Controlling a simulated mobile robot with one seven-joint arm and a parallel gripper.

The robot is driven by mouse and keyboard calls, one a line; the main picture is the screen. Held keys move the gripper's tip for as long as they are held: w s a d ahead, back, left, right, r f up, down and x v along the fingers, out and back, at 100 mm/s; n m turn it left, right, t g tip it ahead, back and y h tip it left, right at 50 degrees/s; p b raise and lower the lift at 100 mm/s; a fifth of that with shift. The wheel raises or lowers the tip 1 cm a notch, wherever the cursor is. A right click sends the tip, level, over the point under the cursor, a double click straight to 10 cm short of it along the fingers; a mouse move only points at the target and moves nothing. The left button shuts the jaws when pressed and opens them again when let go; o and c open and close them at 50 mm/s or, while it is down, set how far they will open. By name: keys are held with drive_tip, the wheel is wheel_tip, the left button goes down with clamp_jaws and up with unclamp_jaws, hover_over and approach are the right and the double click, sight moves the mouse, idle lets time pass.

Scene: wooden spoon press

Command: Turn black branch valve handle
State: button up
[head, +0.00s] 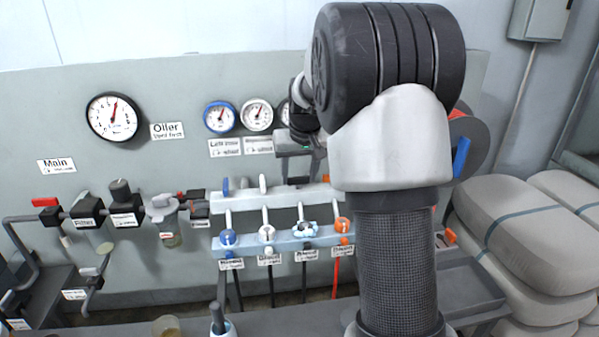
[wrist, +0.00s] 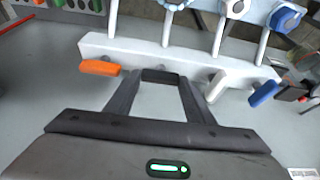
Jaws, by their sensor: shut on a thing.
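A pale branch manifold bar (head: 285,197) runs across the wall panel and also shows in the wrist view (wrist: 125,46), where left and right are swapped. In the wrist view its handles are orange (wrist: 100,68), white (wrist: 215,82) and blue (wrist: 263,93). Between orange and white, the black branch valve handle (wrist: 162,76) shows as a dark bar between my fingertips. My gripper (wrist: 162,84) is shut on it.
Below the bar, a second pale-blue rail (head: 285,240) carries blue, white, black and orange fittings with hoses. Several gauges, including a large black-rimmed one (head: 113,117), sit above. Filter units (head: 88,211) are at the left and stacked sacks (head: 525,235) at the right.

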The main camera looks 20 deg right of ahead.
idle(0.5)
drive_tip(key=o, duration=1.1)
drive_tip(key=shift+c, duration=0.2)
drive_tip(key=shift+r, duration=0.1)
drive_tip(key=p+v, duration=0.1)
drive_tip(key=v, duration=1.6)
drive_tip(key=shift+a+p, duration=0.15)
drive_tip(key=shift+p, duration=0.2)
drive_tip(key=shift+r, duration=0.1)
